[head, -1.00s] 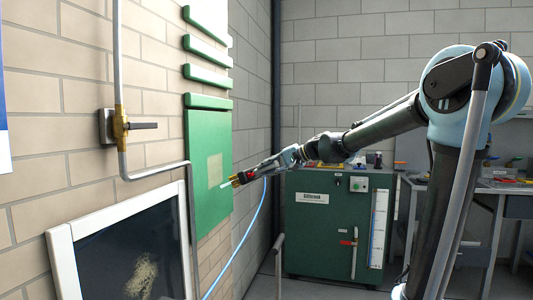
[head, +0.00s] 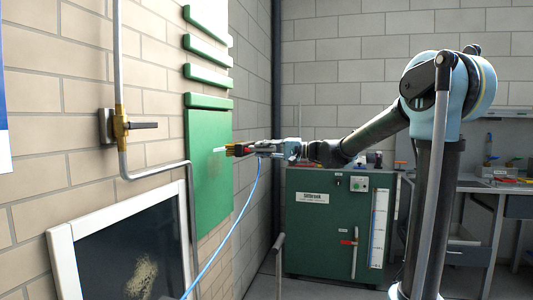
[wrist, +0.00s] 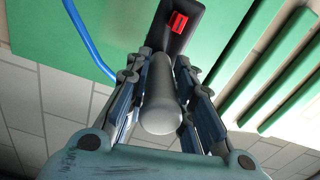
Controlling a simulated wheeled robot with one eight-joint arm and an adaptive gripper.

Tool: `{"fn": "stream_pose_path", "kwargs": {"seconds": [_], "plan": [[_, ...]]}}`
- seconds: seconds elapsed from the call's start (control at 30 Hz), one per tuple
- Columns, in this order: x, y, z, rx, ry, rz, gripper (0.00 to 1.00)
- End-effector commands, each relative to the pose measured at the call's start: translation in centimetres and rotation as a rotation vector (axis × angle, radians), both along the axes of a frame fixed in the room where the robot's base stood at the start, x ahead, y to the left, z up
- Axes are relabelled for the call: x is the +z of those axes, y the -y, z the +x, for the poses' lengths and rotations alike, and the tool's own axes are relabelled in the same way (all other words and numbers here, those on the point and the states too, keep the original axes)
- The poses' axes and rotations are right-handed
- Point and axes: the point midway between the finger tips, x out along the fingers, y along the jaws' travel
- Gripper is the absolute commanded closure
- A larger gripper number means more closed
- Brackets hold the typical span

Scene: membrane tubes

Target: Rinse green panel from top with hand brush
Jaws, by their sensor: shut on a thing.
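The green panel (head: 208,180) hangs on the brick wall left of centre in the head view, below several narrow green strips. Its visible face looks evenly green. My gripper (head: 254,149) is level, just right of the panel's upper half, and shut on the hand brush (head: 234,150). The brush's tip points left at the panel, with a short pale streak in front of it; I cannot tell whether it touches. In the wrist view, my fingers (wrist: 162,65) clasp the brush's grey handle (wrist: 160,95); its dark head with a red part lies beyond, against green.
A blue hose (head: 236,225) hangs from near the brush and runs down left. A pipe with a brass valve (head: 121,125) and a white-framed dark screen (head: 125,250) are at left. A green cabinet (head: 325,235) stands behind the arm, with a workbench (head: 490,185) at right.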

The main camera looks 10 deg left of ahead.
Motion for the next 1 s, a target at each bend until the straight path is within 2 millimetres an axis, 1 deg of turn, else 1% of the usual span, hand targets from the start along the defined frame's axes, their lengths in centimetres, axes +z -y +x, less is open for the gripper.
{"fn": "stream_pose_path", "kwargs": {"seconds": [0.5,0.7,1.0], "plan": [[0.1,-4.0,0.3,0.001,-0.001,0.001,1.00],[0.0,-4.4,0.3,0.000,-0.001,0.001,1.00],[0.0,-4.4,0.3,0.000,-0.001,0.001,1.00]]}}
